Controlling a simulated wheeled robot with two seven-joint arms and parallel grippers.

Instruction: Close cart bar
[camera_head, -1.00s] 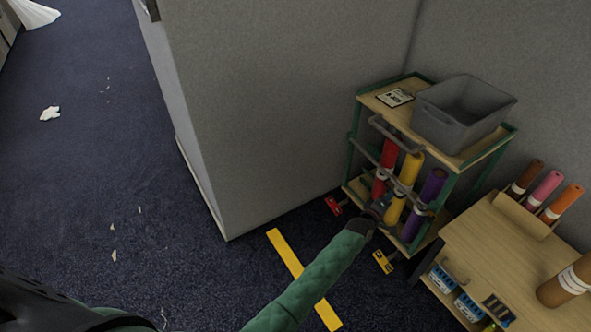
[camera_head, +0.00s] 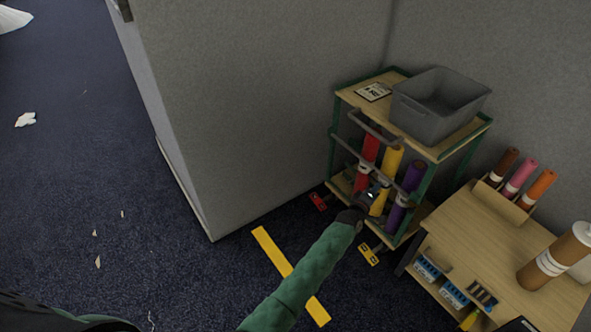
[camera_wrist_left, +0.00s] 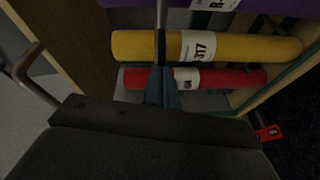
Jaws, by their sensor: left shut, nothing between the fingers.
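The cart (camera_head: 341,94) has green posts and wooden shelves, and it stands against the grey partition. A thin grey bar (camera_head: 347,149) runs across its front, before the upright red roll (camera_head: 367,150), yellow roll (camera_head: 391,160) and purple roll (camera_head: 411,178). My left gripper (camera_head: 371,193) is at the cart's front by the bar, shut and empty. In the left wrist view the shut fingers (camera_wrist_left: 163,75) point at the yellow roll (camera_wrist_left: 225,46). The bar (camera_wrist_left: 161,18) lines up with the fingertips there; I cannot tell whether they touch. My right gripper is not in view.
A grey bin (camera_head: 425,122) and a clipboard (camera_head: 373,92) sit on the cart top. Red and yellow caster pedals (camera_head: 369,254) stick out below. A wooden table (camera_head: 470,236) with rolls stands close on the right. A grey partition (camera_head: 240,120) is left; carpet is open in front.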

